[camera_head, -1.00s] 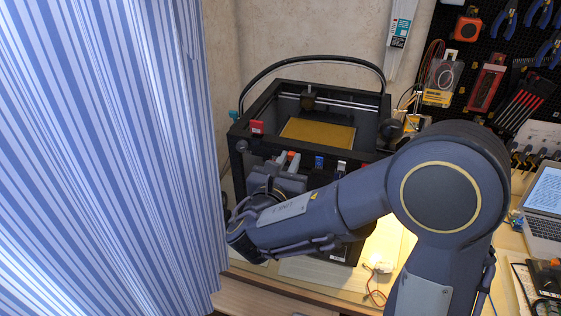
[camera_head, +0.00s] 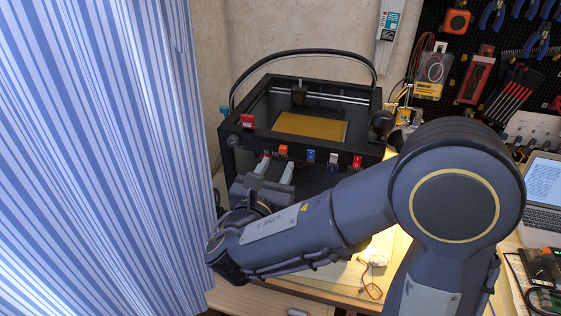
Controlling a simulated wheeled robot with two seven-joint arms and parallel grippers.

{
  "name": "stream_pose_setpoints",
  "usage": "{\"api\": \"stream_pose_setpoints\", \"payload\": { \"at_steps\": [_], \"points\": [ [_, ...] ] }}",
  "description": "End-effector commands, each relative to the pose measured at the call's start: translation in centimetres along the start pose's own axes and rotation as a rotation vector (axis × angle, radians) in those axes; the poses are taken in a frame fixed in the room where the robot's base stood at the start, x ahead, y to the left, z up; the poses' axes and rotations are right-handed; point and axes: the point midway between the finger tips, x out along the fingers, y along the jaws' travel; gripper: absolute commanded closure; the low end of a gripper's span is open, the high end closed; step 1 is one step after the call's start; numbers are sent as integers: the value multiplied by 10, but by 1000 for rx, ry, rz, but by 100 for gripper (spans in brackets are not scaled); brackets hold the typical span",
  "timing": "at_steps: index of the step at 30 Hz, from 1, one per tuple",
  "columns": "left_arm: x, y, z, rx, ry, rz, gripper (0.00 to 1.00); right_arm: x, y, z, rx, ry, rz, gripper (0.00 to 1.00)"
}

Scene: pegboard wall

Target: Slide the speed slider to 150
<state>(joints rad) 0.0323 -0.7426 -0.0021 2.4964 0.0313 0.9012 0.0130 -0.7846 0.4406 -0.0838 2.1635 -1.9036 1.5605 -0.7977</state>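A black box-shaped 3D printer (camera_head: 300,110) stands by the wall, with a row of small coloured knobs along its front top edge. An orange knob (camera_head: 283,150), a blue knob (camera_head: 311,156), a white knob (camera_head: 333,160) and a red knob (camera_head: 357,162) show there. Their labels and scale are too small to read, so I cannot tell which one is the speed slider. My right gripper (camera_head: 275,171) is in front of the row, just below the orange knob. Its two pale fingers are spread and nothing shows between them. My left gripper is out of view.
A striped blue curtain (camera_head: 100,150) fills the left side. My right arm hides the printer's lower right front. A laptop (camera_head: 545,195) stands at the right, and tools hang on the black pegboard (camera_head: 480,50). A small white item with wires (camera_head: 376,261) lies on the table.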

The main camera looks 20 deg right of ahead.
Motion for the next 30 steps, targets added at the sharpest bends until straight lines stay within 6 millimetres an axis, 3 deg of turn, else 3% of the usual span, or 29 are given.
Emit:
{"api": "stream_pose_setpoints", "payload": {
  "at_steps": [3, 7, 23, 26, 29, 30],
  "points": [
    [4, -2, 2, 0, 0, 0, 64, -18, 1, -1, 2, 0, 2, 62],
    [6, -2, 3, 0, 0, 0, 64, -28, 0, -1, 1, 0, -1, 62],
    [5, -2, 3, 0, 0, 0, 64, -28, -5, -1, 10, 14, -15, 62],
    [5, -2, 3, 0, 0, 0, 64, -18, -29, -10, 68, 89, -85, 62],
    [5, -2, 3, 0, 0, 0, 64, -7, -80, -31, 209, 248, -241, 62],
    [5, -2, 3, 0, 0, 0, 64, -6, -106, -43, 297, 330, -328, 62]
  ]
}}
